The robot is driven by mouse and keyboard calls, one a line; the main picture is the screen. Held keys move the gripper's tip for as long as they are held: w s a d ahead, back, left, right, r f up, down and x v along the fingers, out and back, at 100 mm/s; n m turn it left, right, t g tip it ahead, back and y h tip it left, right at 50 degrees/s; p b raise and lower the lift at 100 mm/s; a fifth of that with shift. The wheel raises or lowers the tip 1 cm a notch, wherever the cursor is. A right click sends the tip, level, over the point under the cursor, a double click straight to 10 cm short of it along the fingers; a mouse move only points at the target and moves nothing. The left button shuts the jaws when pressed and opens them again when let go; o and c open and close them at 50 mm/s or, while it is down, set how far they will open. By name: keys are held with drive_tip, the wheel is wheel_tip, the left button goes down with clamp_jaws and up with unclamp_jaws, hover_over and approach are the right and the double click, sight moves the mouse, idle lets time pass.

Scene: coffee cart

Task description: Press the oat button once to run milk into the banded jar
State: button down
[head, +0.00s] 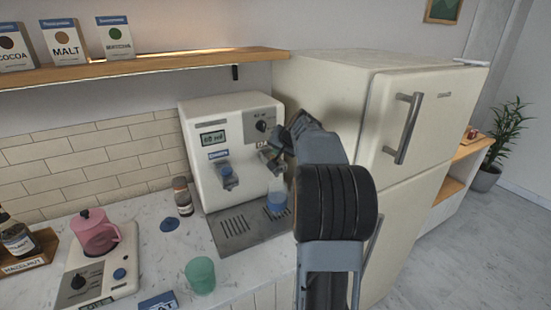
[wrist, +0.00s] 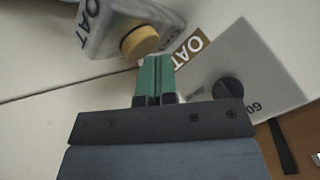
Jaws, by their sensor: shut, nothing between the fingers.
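The milk machine (head: 198,120) is a cream box on the counter with a small display and two dispensing heads. In the wrist view the oat head (wrist: 105,28) carries OAT lettering and a round yellow button (wrist: 140,42). My gripper (wrist: 157,60) is shut and empty, its green fingertips just beside the button; contact cannot be told. In the head view my gripper (head: 276,147) is at the machine's right head, partly hidden by my arm. A pale see-through jar (head: 276,186) with blue low on it stands below that head, on the drip tray (head: 232,238).
The machine's left head (head: 227,176) and dark knob (head: 261,126) are close by. A fridge (head: 405,150) stands to the right. A green cup (head: 201,275), a brown bottle (head: 182,197) and a pink jug (head: 95,236) on a scale are on the counter left of the tray.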

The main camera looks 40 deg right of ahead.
drive_tip(key=shift+f+b, duration=0.4)
drive_tip(key=shift+r, duration=0.2)
idle(0.5)
drive_tip(key=shift+r+p, duration=0.7)
drive_tip(key=shift+r, duration=0.05)
drive_tip(key=shift+r, duration=0.1)
drive_tip(key=shift+r+p, duration=1.9)
drive_tip(key=shift+r, duration=0.55)
